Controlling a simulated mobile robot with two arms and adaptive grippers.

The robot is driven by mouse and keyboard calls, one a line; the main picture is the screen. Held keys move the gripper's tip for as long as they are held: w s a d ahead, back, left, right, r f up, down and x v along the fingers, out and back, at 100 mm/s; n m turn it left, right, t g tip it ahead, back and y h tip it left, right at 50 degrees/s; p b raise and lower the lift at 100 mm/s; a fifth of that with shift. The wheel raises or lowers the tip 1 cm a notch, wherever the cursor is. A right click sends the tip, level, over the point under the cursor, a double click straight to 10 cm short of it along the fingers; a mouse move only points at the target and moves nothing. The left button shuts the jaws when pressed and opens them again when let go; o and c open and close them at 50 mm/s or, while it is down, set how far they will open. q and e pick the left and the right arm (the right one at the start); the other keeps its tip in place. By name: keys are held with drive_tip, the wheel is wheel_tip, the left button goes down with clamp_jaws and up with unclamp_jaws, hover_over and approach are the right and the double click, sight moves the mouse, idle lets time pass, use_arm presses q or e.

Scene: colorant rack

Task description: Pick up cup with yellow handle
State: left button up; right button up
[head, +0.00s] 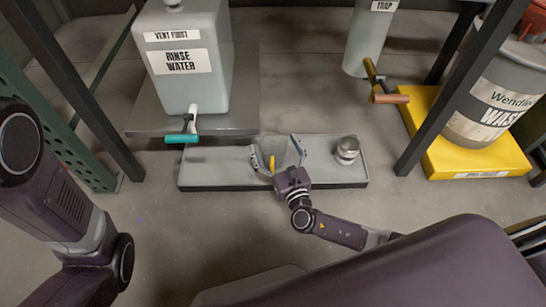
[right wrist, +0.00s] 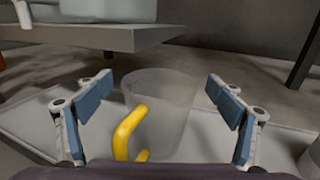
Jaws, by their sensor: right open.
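A translucent grey cup with a yellow handle stands upright on a low grey tray (head: 225,174). The cup (right wrist: 160,105) shows in the right wrist view with its yellow handle (right wrist: 128,132) facing me, a little left of centre. In the head view the yellow handle (head: 272,164) shows beside the gripper. My right gripper (head: 278,152) is open, with one finger on each side of the cup. In the right wrist view its blue pads (right wrist: 160,100) appear apart from the cup, with gaps on both sides. My left gripper is not in view; only the left arm shows.
A small metal container (head: 347,150) stands on the tray's right end. A rinse water tank (head: 186,70) with a teal-handled tap (head: 182,138) sits on a shelf behind left. A trap vessel (head: 368,40) has an orange-handled tap (head: 390,98). A waste drum (head: 492,100) stands on a yellow base at right.

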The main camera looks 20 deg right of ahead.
drive_tip(key=c, duration=1.1)
drive_tip(key=shift+r, duration=0.2)
